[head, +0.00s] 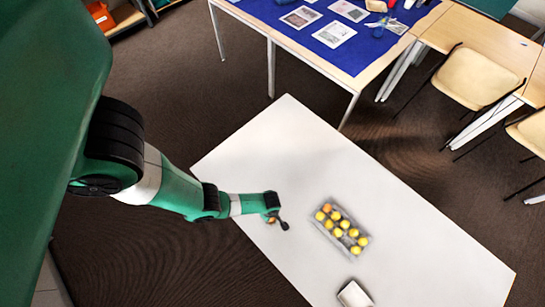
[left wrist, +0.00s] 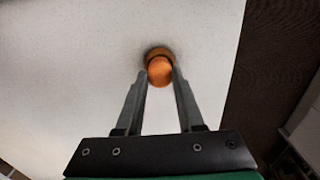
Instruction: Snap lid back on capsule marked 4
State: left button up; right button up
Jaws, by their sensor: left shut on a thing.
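My left gripper (head: 281,223) is over the left part of the white table (head: 300,150). In the left wrist view its fingers (left wrist: 159,80) are shut on an orange round piece (left wrist: 160,70). A browner rounded edge shows just behind that piece; I cannot tell whether it is a lid, a capsule or both. A grey tray (head: 352,251) right of the gripper holds several yellow and orange round capsules (head: 339,232). No number can be read on any of them. My right gripper is not in view.
A small white open box (head: 354,294) stands near the table's front edge. The table's right side is clear. Behind are a blue-covered table (head: 375,48) with papers, and chairs (head: 475,80). In the left wrist view, the table edge runs down the right.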

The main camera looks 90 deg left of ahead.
pick_arm(q)
jog(key=shift+f, duration=0.15)
jog(key=o, duration=0.9)
notch_tip(320, 180, up, 12)
jog(key=p, duration=1.1)
jog(key=shift+f, duration=0.15)
